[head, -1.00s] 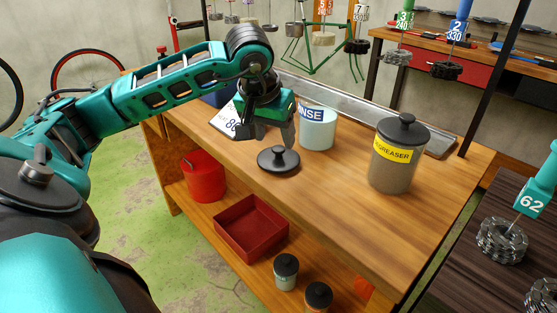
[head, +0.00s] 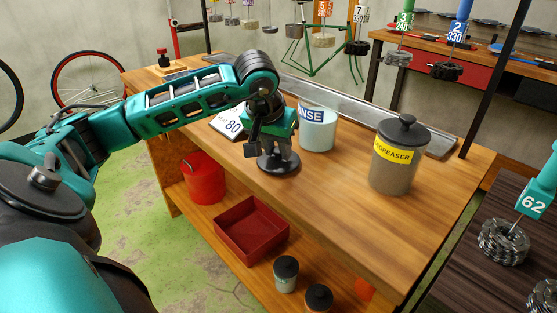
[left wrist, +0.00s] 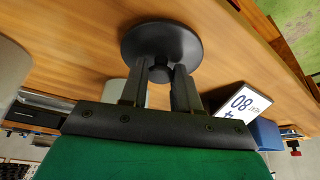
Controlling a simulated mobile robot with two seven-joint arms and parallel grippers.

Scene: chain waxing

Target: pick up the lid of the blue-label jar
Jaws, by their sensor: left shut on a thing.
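The black lid (head: 279,165) with a knob lies on the wooden bench beside the blue-label jar (head: 317,130), whose label reads "INSE" in view; the jar is uncovered. My left gripper (head: 278,154) points down over the lid and is shut on its knob. In the left wrist view the round lid (left wrist: 161,45) is beyond the fingers, and my left gripper (left wrist: 160,75) has one finger on each side of the knob. The lid appears to rest on the bench. My right gripper is not in view.
A yellow-label degreaser jar (head: 398,160) with its lid on stands to the right. A card reading 80 (head: 229,124) is behind the gripper. A metal tray (head: 345,108) runs along the back. The bench front (head: 345,205) is clear.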

